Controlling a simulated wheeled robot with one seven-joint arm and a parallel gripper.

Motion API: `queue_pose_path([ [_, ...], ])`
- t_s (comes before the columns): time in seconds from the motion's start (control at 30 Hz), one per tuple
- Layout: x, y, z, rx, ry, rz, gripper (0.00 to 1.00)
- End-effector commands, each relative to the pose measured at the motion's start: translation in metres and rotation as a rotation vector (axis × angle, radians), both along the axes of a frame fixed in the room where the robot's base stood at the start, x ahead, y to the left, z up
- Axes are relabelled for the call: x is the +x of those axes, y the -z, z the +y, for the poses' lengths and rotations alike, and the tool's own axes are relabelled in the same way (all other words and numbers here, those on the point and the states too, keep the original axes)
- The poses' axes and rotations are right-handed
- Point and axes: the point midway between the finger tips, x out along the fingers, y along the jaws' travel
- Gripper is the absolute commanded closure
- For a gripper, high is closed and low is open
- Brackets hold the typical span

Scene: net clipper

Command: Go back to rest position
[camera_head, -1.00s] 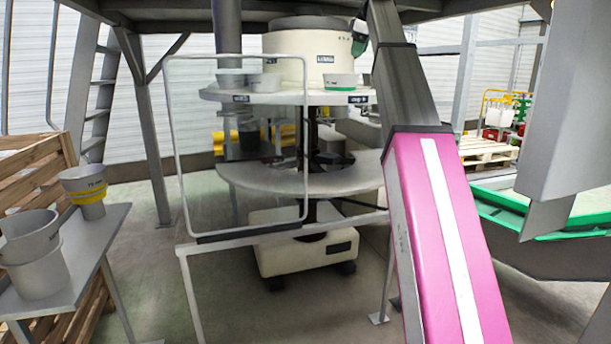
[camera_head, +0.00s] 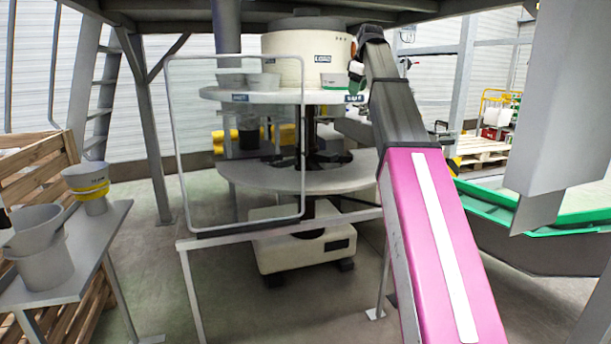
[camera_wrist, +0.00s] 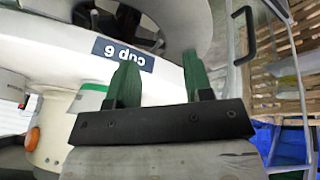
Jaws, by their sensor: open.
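My gripper shows in the wrist view (camera_wrist: 160,68) with two green fingers apart and nothing visible between them. In the head view my gripper (camera_head: 356,76) is small and partly hidden by my arm, at the right side of the machine's upper disc (camera_head: 290,97). A cup with a green label (camera_head: 338,82) stands on that disc near it.
A clear framed panel (camera_head: 235,150) stands before the machine. A green-rimmed container (camera_head: 500,205) lies at right. Grey posts surround the area.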

Motion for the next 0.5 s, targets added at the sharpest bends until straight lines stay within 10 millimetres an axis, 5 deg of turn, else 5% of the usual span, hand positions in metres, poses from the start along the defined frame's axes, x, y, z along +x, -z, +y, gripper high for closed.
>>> queue_pose_path([
  [0.5,-0.024,0.246,-0.001,0.051,0.284,0.135,0.53],
])
